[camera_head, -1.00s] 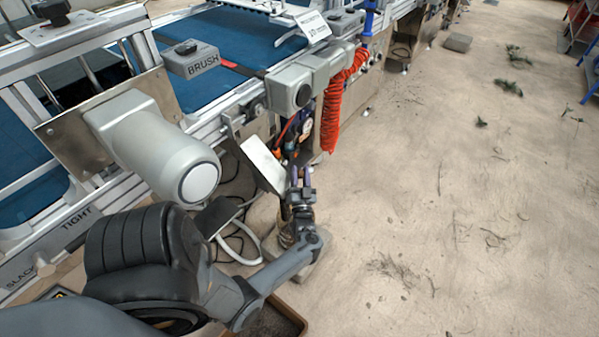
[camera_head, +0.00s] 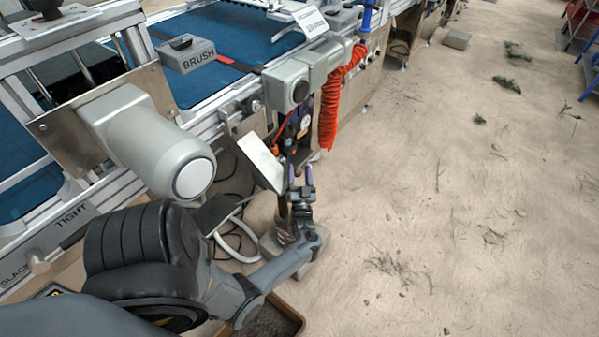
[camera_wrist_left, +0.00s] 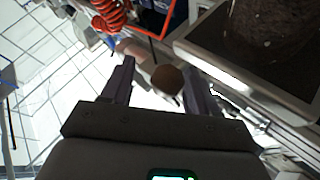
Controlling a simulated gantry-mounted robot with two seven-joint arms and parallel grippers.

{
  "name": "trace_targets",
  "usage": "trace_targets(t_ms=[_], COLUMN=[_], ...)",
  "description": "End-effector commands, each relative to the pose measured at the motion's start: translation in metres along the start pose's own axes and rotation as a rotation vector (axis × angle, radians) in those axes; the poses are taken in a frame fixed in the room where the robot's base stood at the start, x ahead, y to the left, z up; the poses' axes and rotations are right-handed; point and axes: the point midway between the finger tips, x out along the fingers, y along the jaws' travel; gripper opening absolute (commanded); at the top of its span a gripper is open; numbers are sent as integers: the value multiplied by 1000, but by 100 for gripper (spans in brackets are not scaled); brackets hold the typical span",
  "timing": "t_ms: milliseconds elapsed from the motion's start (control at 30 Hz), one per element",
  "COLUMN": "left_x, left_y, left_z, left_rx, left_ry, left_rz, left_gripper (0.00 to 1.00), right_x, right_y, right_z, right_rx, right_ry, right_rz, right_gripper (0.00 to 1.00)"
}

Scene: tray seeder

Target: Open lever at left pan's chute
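My left gripper (camera_head: 300,173) is below the grey machine boxes in the head view, with its two purple-grey fingers pointing up and apart. In the left wrist view the gripper (camera_wrist_left: 158,78) is open. A round brown knob (camera_wrist_left: 167,80), perhaps the lever's end, shows between its fingers; I cannot tell whether they touch it. A pan with a pale rim (camera_wrist_left: 235,72) and dark contents is at the upper right of the wrist view. A tilted white plate (camera_head: 261,162), perhaps part of the chute, is left of the gripper in the head view. My right gripper is not in view.
A coiled red hose (camera_head: 329,110) hangs just above and right of the gripper. A large grey motor (camera_head: 160,150) and a box marked BRUSH (camera_head: 186,54) are to the left. A brown-rimmed bin (camera_head: 291,310) sits below my arm. The floor at right is largely clear.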

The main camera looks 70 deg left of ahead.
Motion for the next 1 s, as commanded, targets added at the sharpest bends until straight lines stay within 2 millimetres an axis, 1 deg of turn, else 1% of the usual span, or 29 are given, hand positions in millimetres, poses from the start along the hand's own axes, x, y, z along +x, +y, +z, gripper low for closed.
trace_targets(t_ms=[33,333,467,567,667,900,1000], left_x=[-3,-2,-6,-16,-30,-71,-86], left_y=[0,-1,-1,-1,-1,0,0], left_z=[6,5,4,3,1,1,1], left_rx=[4,5,5,4,2,1,2], left_ry=[-13,-11,-11,-12,-11,-8,-7], left_rz=[5,3,2,3,3,1,1], left_gripper=[56,56,56,56,56,56,56], right_x=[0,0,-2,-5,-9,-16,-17], right_y=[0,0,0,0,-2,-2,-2], right_z=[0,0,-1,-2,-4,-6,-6], right_rx=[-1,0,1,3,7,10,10], right_ry=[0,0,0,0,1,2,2], right_rz=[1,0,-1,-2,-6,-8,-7], right_gripper=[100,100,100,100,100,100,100])
